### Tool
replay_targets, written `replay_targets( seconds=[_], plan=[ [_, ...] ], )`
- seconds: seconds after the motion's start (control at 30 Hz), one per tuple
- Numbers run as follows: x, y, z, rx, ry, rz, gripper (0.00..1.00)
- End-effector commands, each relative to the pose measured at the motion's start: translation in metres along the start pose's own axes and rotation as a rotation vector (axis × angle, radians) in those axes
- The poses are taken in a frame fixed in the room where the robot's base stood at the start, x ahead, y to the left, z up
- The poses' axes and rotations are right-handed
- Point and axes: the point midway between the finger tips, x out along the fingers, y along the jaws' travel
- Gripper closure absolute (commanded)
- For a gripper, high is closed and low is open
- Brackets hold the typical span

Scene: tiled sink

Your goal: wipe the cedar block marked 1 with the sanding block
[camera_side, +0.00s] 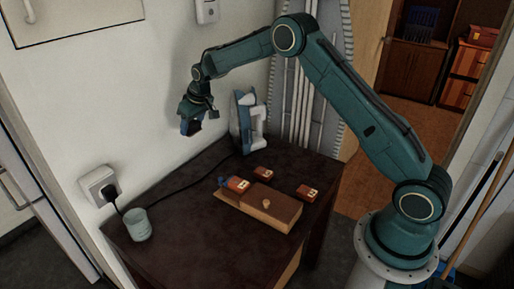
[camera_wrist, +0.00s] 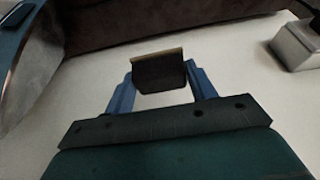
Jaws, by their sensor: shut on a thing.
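My gripper (camera_side: 190,124) is raised high above the back left of the table, near the wall. In the wrist view its blue fingers (camera_wrist: 158,88) are shut on a dark block with a tan edge, which looks like the sanding block (camera_wrist: 159,74). Three small reddish-brown blocks with pale labels are in the side view: one (camera_side: 238,184) at the back left of a wooden board, one (camera_side: 263,173) behind the board, and one (camera_side: 307,192) to its right. The marks are too small to read, so I cannot tell which is the cedar block marked 1.
The wooden board (camera_side: 249,209) lies on the dark table (camera_side: 185,218) with a small tan piece (camera_side: 266,204) on it. An iron (camera_side: 249,125) stands upright at the back.

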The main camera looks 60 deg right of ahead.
Motion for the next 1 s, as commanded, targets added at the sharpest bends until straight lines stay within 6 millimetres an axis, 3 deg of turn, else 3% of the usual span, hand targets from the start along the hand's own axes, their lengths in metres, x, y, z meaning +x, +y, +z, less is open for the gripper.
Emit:
replay_targets(
  seconds=[0.3, 0.33, 0.4, 0.77, 1.0],
  plan=[
    [0.0, 0.0, 0.0, 0.0, 0.001, 0.0, 0.68],
    [0.0, 0.0, 0.0, 0.0, 0.001, 0.0, 0.5],
    [0.0, 0.0, 0.0, 0.0, 0.001, 0.0, 0.62],
    [0.002, 0.003, 0.009, -0.046, 0.0, -0.019, 0.62],
    [0.005, 0.009, 0.041, -0.2, -0.002, -0.084, 0.62]
  ],
)
